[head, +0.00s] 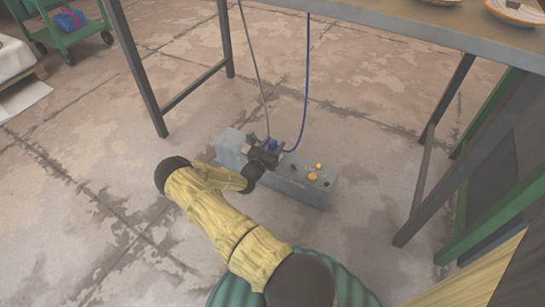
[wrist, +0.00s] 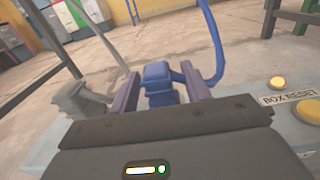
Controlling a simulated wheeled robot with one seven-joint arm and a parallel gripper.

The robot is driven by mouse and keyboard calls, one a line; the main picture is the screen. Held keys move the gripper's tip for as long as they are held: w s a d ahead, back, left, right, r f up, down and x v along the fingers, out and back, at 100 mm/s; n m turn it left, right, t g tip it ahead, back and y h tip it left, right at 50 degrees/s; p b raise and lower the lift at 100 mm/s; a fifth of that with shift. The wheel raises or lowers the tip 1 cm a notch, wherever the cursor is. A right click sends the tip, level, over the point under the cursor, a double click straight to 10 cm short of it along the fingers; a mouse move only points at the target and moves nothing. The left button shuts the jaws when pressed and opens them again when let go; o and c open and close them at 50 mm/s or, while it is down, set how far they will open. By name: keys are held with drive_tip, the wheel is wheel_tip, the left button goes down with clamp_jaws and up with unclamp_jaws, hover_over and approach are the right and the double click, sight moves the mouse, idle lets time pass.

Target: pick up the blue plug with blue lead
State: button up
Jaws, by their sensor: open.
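The blue plug (wrist: 158,78) stands upright on the grey box, with its blue lead (wrist: 213,40) curving up from its right side. In the head view the blue plug (head: 272,146) shows just beyond my gripper, and the blue lead (head: 305,85) rises to the table above. My gripper (wrist: 158,85) is open, with one finger on the left of the plug and one on the right. I cannot tell whether either finger touches it. The plug's lower part is partly hidden by the gripper body.
The grey box (head: 300,187) has amber buttons and dark knobs; a label reading "BOX RESET" (wrist: 288,98) is on its right. A grey plug (wrist: 78,98) with a grey lead (wrist: 93,28) stands close left of my gripper. Table legs (head: 138,70) flank the box.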

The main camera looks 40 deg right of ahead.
drive_tip(key=shift+w+d, duration=0.3)
drive_tip(key=shift+d, duration=0.3)
clamp_jaws()
drive_tip(key=shift+r, duration=0.2)
wheel_tip(320, 180, up, 10)
drive_tip(key=p, duration=0.7)
drive_tip(key=shift+f, duration=0.15)
